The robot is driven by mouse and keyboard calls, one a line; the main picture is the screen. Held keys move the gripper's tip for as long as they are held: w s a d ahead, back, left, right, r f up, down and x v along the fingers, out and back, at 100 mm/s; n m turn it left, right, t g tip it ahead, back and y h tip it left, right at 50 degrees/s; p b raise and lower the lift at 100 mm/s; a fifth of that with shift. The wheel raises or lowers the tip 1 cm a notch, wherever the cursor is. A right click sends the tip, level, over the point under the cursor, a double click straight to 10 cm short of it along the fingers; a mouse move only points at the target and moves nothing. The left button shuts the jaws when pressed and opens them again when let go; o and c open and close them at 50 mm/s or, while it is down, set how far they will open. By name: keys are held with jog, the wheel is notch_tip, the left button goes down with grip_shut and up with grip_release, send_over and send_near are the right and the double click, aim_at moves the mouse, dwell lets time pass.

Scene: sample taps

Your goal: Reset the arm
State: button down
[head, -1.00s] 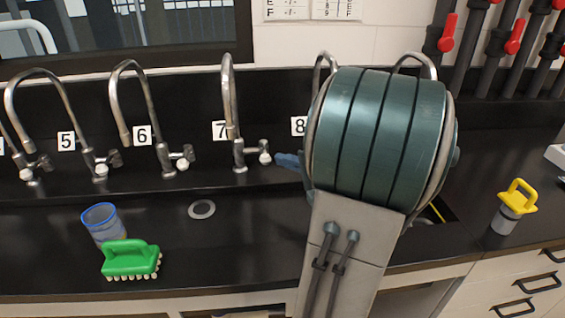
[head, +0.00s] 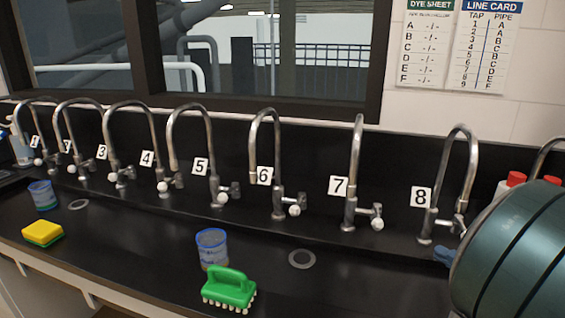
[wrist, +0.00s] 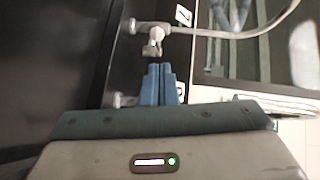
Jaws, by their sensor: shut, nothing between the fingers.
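My gripper (wrist: 159,84) shows in the wrist view as two blue fingers held together, with nothing between them. A metal tap with a white knob (wrist: 153,45) is just beyond the fingertips there; I cannot tell whether they touch. In the head view a blue fingertip (head: 445,256) shows beside the base of tap 8 (head: 460,190), mostly hidden by my teal arm link at the right edge. Tap 7 (head: 354,170) stands to the left of it.
More numbered taps, such as tap 6 (head: 277,150), line the black counter. A clear blue-rimmed cup (head: 212,250), a green brush (head: 230,287), a yellow sponge (head: 43,233) and another cup (head: 43,195) stand in front. Red-capped bottles (head: 512,181) are at the right.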

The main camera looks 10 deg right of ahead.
jog(key=a+f+n+g+p, duration=0.1)
jog(key=a+n+g, duration=0.1)
jog(key=a+g, duration=0.2)
jog(key=a+n+g+y+p, duration=0.1)
jog(key=a+g, duration=0.3)
jog(key=a, duration=0.6)
jog(key=w+a+f+n+g+y+p, duration=0.1)
jog(key=a+n+g+p, duration=0.2)
jog(key=a, duration=0.4)
jog(key=shift+w+f+g, duration=0.1)
jog(key=shift+f+g, duration=0.25)
jog(key=shift+g, duration=0.15)
jog(key=a+n+h+p, duration=0.1)
jog(key=s+a+n+g+h+p, duration=0.1)
jog(key=s+a+r+n+g+h+p, duration=0.1)
jog(key=a+n+h, duration=0.1)
jog(key=shift+s, duration=0.2)
jog(key=shift+w+a+r+n+t+h+p, duration=0.15)
jog(key=shift+a+r+n+t+h+p, duration=0.2)
jog(key=shift+r+n+h+p, duration=0.3)
jog(key=shift+w+a+r+n+t+h+p, duration=0.1)
jog(key=shift+a+r+n+t+h+p, duration=0.15)
jog(key=shift+a+r+n+h+p, duration=0.35)
jog(key=shift+d+f, duration=0.15)
jog(key=shift+d, duration=0.05)
